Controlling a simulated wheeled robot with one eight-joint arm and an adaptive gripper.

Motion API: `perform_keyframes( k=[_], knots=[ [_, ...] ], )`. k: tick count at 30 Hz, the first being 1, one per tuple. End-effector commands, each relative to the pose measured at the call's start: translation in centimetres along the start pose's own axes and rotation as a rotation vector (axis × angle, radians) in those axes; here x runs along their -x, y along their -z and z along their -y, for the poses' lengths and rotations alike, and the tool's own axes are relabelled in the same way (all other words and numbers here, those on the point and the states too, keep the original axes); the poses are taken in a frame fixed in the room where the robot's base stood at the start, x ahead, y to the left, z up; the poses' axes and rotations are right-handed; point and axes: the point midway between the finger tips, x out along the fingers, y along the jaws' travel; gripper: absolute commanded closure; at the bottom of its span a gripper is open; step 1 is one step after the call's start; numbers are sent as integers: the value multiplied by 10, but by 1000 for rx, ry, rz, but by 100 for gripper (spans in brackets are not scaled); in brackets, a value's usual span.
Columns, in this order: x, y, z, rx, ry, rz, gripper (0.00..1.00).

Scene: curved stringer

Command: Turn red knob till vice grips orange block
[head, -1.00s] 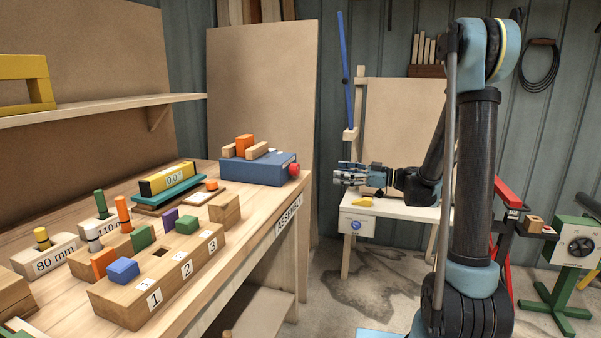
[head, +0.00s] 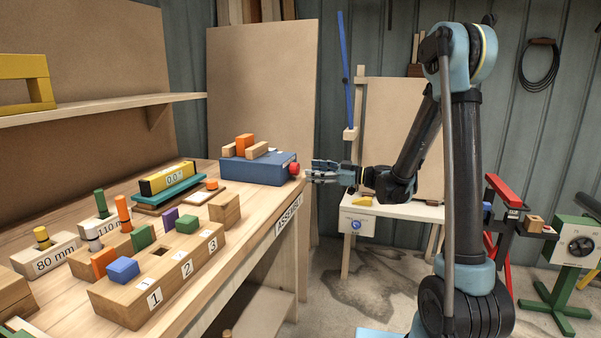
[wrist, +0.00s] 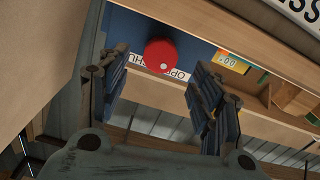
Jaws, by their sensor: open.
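The red knob (head: 294,169) is on the right end of the blue vice (head: 258,170) at the back right of the workbench. The orange block (head: 245,144) stands upright between two wooden jaws (head: 257,150) on top of the vice; I cannot tell whether they touch it. My gripper (head: 310,171) is open and empty, just right of the knob. In the wrist view the knob (wrist: 161,55) lies ahead, between and beyond my open fingers (wrist: 160,95). The white label by it is partly hidden.
The workbench edge (head: 285,221) runs below the vice. A numbered wooden holder (head: 150,290) with coloured blocks and a yellow-and-black gauge (head: 167,179) stand to the left. A small white table (head: 390,212) is behind my arm.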

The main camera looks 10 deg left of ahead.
Motion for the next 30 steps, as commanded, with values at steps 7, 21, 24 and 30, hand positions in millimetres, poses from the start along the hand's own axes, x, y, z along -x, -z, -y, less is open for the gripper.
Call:
perform_keyframes(
  k=[7,21,24,30],
  knots=[
    [-39,0,0,0,3,0,41],
    [-62,0,0,0,0,0,41],
    [-61,0,0,0,0,0,41],
    [-61,0,0,0,0,0,84]
  ],
)
